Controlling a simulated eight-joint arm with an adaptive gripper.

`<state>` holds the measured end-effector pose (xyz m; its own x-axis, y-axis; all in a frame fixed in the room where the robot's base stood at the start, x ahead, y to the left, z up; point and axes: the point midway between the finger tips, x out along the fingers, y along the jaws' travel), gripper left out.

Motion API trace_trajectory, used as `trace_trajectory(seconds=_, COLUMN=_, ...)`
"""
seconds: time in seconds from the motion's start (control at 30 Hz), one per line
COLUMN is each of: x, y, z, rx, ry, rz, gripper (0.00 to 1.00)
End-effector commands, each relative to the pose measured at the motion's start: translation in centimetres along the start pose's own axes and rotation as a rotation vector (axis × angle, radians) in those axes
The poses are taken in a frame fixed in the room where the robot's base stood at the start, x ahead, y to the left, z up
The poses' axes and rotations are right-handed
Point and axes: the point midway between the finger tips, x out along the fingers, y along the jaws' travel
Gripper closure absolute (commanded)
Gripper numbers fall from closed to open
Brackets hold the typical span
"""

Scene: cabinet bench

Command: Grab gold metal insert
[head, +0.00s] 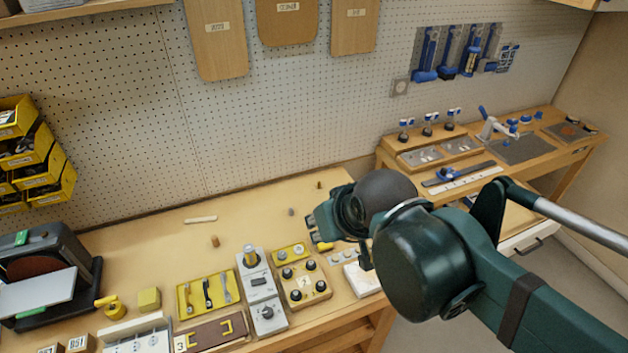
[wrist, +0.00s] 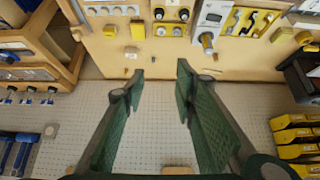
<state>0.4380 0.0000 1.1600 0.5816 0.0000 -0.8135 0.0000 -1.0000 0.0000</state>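A small dark-gold piece (head: 318,185) stands at the back right of the bench top, near the pegboard; it looks like the gold metal insert, but it is too small to be sure. It seems to show in the wrist view as a small piece (wrist: 126,72) left of my fingers. My gripper (head: 314,234) is above the bench, nearer the front than this piece and apart from it. In the wrist view my gripper (wrist: 161,70) is open, with nothing between its two fingers.
A grey piece (head: 291,211), a brown cylinder (head: 214,241) and a light stick (head: 201,219) lie on the bench. Knob panels (head: 304,283) and a yellow tool tray (head: 207,294) line the front. The pegboard (head: 290,120) bounds the back. The back middle is mostly clear.

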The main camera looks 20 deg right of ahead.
Motion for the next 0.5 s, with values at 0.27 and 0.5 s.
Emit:
trace_trajectory(seconds=0.27, x=0.0, y=0.0, z=-0.1, rx=0.002, ry=0.0, rz=0.0, gripper=0.72)
trace_trajectory(seconds=0.5, x=0.1, y=0.2, z=-1.2, rx=0.035, ry=-0.013, rz=0.004, gripper=0.72)
